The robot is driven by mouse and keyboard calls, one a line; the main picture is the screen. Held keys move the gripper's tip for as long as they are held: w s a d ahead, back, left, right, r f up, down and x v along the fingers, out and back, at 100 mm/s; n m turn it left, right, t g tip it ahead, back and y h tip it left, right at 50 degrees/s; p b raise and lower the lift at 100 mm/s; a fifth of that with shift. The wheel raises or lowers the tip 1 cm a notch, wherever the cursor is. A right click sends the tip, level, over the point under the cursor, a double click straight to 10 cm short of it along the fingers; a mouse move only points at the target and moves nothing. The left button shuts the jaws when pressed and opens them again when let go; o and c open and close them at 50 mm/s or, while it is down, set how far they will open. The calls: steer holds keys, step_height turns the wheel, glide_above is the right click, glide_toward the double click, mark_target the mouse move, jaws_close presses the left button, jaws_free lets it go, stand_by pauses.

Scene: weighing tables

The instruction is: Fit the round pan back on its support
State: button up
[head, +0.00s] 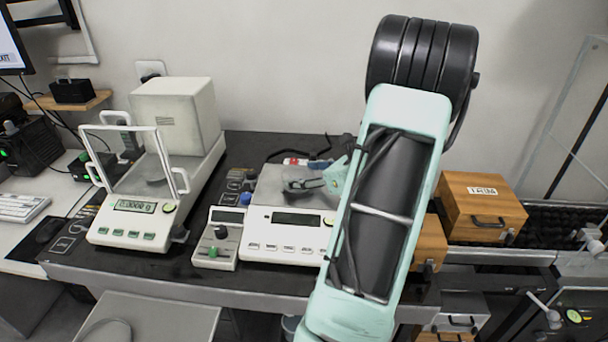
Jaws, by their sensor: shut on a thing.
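My gripper (308,184) is low over the flat steel top of the middle scale (268,190), reaching in from the right. It is shut on a thin grey piece that looks like the round pan; its outline is small and mostly hidden by the fingers and arm. I cannot tell whether it touches the steel top. At left stands an analytical balance (130,225) with a clear-sided weighing chamber (140,165). A small grey shape (157,182) shows inside the chamber; I cannot tell whether it is the pan support.
Wooden boxes (482,208) stand at right behind my arm. A monitor, keyboard (20,207) and black boxes are at far left. My arm hides the table's right part.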

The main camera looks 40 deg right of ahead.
steer(key=shift+f, duration=0.15)
steer(key=shift+f+b, duration=0.45)
steer(key=shift+b, duration=0.1)
steer(key=o, duration=1.3)
steer(key=v, duration=1.2)
steer(key=shift+a, duration=0.1)
